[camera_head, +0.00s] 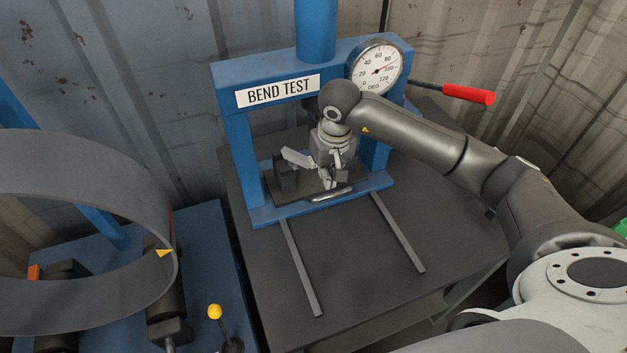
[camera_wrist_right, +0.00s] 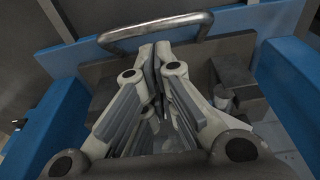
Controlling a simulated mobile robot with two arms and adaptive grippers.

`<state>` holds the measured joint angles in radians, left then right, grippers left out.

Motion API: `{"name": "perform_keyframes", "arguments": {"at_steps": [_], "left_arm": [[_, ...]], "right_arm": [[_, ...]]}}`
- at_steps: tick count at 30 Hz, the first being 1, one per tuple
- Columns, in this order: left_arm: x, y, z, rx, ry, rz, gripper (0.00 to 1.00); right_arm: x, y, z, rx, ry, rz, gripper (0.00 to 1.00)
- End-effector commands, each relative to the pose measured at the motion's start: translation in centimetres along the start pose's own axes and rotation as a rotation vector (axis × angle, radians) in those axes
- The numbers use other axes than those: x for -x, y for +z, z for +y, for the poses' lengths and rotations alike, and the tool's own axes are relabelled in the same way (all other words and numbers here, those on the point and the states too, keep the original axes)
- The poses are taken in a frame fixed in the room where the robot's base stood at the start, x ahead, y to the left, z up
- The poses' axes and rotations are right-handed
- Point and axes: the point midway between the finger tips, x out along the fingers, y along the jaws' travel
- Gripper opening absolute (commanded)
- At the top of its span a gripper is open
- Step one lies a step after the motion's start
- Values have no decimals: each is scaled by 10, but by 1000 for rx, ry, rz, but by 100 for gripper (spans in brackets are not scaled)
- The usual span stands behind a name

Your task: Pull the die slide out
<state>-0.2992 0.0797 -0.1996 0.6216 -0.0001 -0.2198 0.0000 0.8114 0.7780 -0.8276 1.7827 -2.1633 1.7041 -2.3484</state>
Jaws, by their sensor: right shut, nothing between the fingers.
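The die slide (camera_head: 288,196) is a dark plate low inside the blue bend test press, with dark blocks on it. Its bent metal handle (camera_head: 332,194) is at the front edge. The plate (camera_wrist_right: 96,73) and handle (camera_wrist_right: 155,29) also show in the right wrist view. My right gripper (camera_head: 331,184) points down just behind the handle in the head view. Its fingertips (camera_wrist_right: 157,52) are together, with nothing between them, close to the handle bar. I cannot tell whether they touch it. The gripper and arm hide part of the slide. My left gripper is not in view.
Two rails (camera_head: 300,268) run forward from the press across the clear dark table (camera_head: 350,270). A dial gauge (camera_head: 375,67) and a red-handled lever (camera_head: 468,94) are at the upper right. A large grey ring (camera_head: 150,215) and a yellow-knobbed lever (camera_head: 215,312) are at left.

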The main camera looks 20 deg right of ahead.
Motion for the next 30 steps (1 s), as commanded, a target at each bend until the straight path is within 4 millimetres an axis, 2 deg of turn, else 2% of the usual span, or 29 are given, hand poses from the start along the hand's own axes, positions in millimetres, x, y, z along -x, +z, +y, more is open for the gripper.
{"name": "perform_keyframes", "arguments": {"at_steps": [1, 15, 22, 30], "left_arm": [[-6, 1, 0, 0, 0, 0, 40], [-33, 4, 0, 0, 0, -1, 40], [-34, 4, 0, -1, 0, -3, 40], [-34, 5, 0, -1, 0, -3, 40]], "right_arm": [[-6, 1, 0, 0, 0, 0, 0], [-34, 5, 0, 0, 0, 0, 0], [-34, 9, 0, 0, 1, 0, 0], [-31, 32, 0, 2, 1, -3, 0]]}}
